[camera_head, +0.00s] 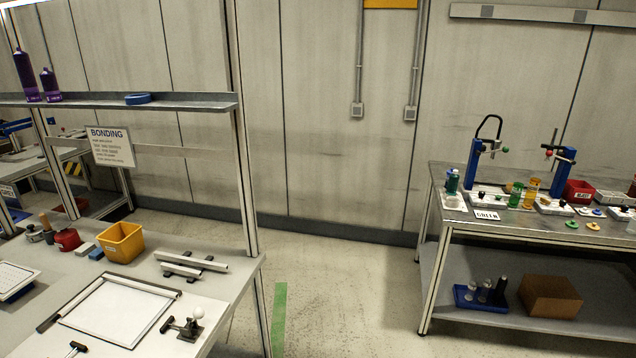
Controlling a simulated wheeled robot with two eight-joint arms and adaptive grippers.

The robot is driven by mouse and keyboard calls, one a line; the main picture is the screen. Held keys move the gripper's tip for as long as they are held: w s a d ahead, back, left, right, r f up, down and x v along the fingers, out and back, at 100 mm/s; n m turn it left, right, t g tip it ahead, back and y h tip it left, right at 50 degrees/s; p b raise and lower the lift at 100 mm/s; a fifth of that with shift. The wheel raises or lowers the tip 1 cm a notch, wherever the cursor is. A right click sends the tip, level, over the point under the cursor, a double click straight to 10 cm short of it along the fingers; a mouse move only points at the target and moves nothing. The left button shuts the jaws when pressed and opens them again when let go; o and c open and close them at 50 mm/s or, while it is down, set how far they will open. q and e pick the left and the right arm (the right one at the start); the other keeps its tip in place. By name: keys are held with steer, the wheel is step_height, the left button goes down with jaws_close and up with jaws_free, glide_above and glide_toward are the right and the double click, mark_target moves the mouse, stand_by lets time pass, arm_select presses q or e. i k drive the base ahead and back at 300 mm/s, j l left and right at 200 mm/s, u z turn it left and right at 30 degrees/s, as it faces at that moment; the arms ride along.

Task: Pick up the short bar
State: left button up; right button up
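Two pale metal bars lie side by side on dark supports on the workbench at the left. The short bar (181,271) is the nearer one, in front of the longer bar (192,261). A small gap shows between them. Neither of my grippers shows in the head view, so their state and distance from the bar cannot be seen.
The left workbench (225,290) also holds a yellow bin (121,241), a framed white board (122,309), a small clamp with a white ball (187,326) and a red container (67,239). A frame post (243,180) rises behind the bars. Open floor (345,290) separates it from the right bench (515,230).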

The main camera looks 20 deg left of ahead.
mark_target(188, 272)
steer(key=i+u, duration=0.25)
steer(key=u, duration=0.2)
steer(key=i+u, duration=0.3)
steer(key=u, duration=0.15)
steer(key=i+l+u, duration=0.2)
steer(key=u, duration=0.3)
steer(key=i+l+u, duration=0.25)
steer(key=u, duration=0.2)
steer(key=i+l+u, duration=0.15)
steer(key=l+u, duration=0.15)
steer(key=u, duration=0.15)
steer(key=i+l+u, duration=0.1)
steer(key=l+u, duration=0.35)
steer(key=j, duration=0.1)
